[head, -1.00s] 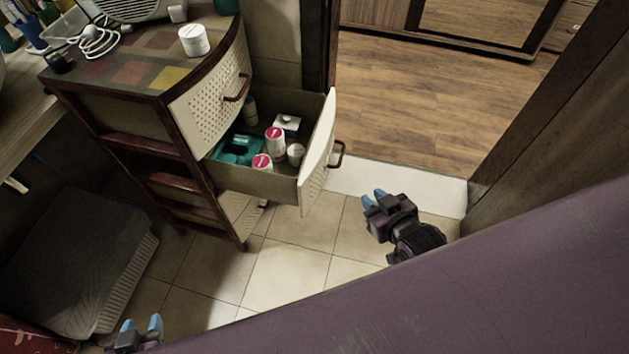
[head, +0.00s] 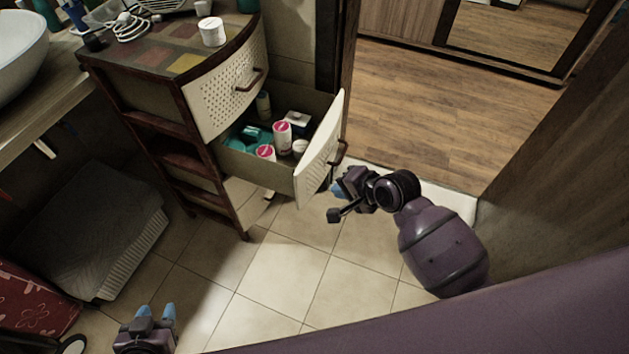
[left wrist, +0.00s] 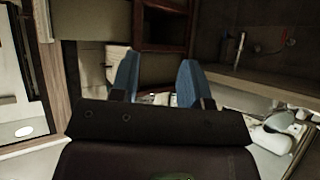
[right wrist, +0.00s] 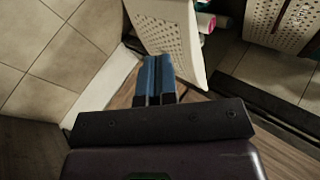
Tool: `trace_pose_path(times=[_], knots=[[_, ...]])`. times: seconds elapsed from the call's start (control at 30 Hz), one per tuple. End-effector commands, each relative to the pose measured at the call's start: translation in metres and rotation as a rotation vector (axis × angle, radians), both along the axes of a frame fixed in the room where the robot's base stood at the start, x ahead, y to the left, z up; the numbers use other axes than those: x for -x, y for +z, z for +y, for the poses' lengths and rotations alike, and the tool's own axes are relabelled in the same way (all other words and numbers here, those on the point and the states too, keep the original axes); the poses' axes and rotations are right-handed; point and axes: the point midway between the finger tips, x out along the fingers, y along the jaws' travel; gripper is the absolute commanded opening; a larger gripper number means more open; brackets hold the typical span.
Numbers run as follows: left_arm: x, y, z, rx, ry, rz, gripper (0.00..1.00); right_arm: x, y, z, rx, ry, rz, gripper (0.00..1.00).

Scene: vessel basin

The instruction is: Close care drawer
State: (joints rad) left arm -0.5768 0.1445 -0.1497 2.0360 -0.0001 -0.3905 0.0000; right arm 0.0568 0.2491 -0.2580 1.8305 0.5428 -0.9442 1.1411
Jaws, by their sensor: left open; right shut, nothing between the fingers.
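The care drawer (head: 318,165) is pulled out of the small cabinet, with its perforated cream front facing right and a dark handle (head: 340,152). It holds white bottles with pink lids (head: 282,136), a teal item and a small white box. My right gripper (head: 337,190) is shut and empty, close to the outer side of the drawer front. In the right wrist view the blue fingertips (right wrist: 155,62) are together beside the drawer front (right wrist: 172,38); contact cannot be told. My left gripper (head: 157,312) is open and empty, low over the floor; its fingers show in the left wrist view (left wrist: 157,75).
The cabinet's upper drawer (head: 228,85) is shut. A white jar (head: 212,31) and a coiled cable stand on the cabinet top. A grey plastic object (head: 85,235) lies at the left. Tiled floor (head: 285,265) is clear in front; a doorway opens behind.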

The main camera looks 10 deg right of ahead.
Motion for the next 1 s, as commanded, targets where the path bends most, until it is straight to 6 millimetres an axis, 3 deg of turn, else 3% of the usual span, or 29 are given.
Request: trace_pose_path(times=[0.43,0.67,1.0], knots=[[0.005,-0.022,0.000,-0.002,-0.004,0.031,0.43,-0.035,-0.047,0.029,0.000,-0.001,0.003,0.00],[-0.002,-0.025,-0.003,-0.001,-0.012,0.025,0.43,-0.058,-0.075,0.047,0.000,0.000,0.004,0.00],[-0.004,-0.024,-0.004,-0.002,-0.016,0.019,0.43,-0.085,-0.068,0.068,0.000,-0.001,-0.002,0.00]])
